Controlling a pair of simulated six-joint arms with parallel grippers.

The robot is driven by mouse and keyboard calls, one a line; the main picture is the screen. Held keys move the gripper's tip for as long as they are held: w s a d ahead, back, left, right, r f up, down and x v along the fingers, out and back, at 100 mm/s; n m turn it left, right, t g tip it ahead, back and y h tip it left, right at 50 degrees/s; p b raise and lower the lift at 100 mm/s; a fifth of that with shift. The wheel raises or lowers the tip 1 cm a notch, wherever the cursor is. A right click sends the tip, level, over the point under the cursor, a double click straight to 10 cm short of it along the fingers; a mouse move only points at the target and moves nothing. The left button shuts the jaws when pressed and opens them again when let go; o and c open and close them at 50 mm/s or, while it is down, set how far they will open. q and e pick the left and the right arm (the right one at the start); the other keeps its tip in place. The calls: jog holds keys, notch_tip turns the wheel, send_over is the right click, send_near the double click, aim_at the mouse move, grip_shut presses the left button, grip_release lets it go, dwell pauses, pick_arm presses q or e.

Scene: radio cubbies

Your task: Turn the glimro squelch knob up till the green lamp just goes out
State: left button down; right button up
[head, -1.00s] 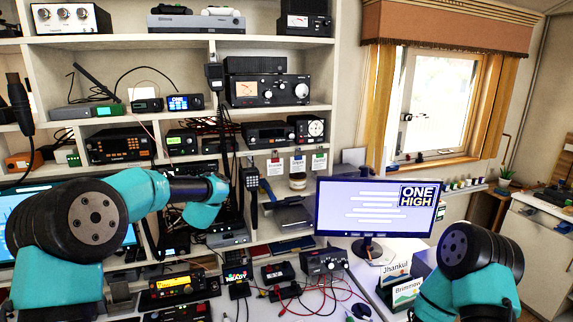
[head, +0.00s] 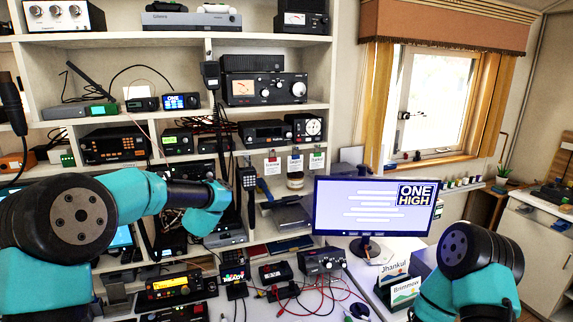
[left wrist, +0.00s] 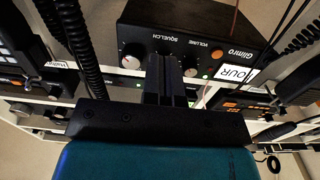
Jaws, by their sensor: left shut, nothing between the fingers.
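My left gripper (left wrist: 165,62) is shut and empty, in front of the radio face between the two knobs, apparently not on either. My right gripper is out of view.
Shelves of radios (head: 265,88) fill the wall behind my left arm. Coiled black cords (left wrist: 75,35) hang close to the left of the radio in the wrist view. A monitor (head: 345,215) and radios with red wires (head: 320,260) stand on the desk.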

pick_arm(q)
jog(key=v, duration=0.2)
jog(key=shift+s+r, duration=0.1)
jog(key=shift+s, duration=0.25)
jog(key=shift+a, duration=0.1)
jog(key=shift+s+a+r, duration=0.2)
jog(key=shift+s+r, duration=0.05)
jog(key=shift+s, duration=0.35)
jog(key=shift+w, duration=0.1)
